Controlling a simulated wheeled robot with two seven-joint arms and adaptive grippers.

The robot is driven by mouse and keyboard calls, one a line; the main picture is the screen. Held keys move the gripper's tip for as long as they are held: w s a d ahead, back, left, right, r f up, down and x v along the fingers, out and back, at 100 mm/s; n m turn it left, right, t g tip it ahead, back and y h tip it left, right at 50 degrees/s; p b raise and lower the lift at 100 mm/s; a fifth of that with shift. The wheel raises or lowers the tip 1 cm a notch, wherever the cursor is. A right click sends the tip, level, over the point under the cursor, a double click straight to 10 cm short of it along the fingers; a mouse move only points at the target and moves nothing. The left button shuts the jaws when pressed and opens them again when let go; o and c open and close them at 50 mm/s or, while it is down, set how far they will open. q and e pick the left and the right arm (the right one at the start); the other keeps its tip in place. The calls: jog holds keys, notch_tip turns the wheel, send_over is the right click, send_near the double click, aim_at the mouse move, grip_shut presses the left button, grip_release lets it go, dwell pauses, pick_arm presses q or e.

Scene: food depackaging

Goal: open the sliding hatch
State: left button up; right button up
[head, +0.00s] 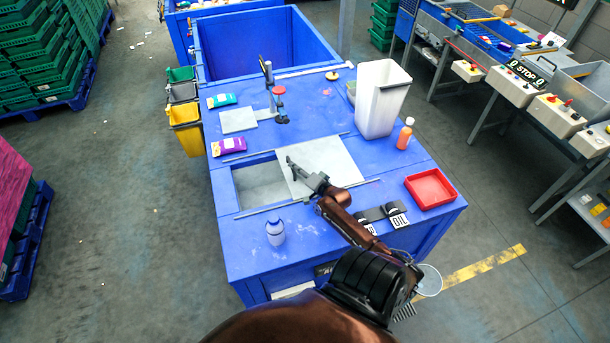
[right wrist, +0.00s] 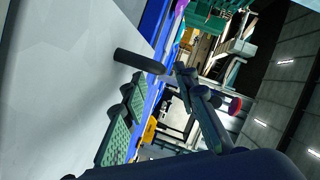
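The sliding hatch is a pale grey panel (head: 345,160) on the blue table, lying between two thin rails. To its left is an open rectangular gap (head: 260,187) with a grey floor inside. My right gripper (head: 294,165) is over the panel's left part, close to the gap. In the right wrist view the panel (right wrist: 60,85) fills the left side, and a dark rounded handle (right wrist: 138,60) sticks out from it. The handle is near the fingertips of my right gripper (right wrist: 158,78), whose fingers stand apart. I cannot tell whether they touch it. My left gripper is out of view.
A white bottle (head: 275,232) stands in front of the gap. A red tray (head: 430,188), an orange bottle (head: 404,133) and a tall white bin (head: 382,98) are on the right. A purple packet (head: 229,146) and a stand (head: 274,92) are behind.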

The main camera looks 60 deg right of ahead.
jog(key=v, duration=0.7)
jog(key=shift+s+r, duration=0.1)
jog(key=shift+s, duration=0.15)
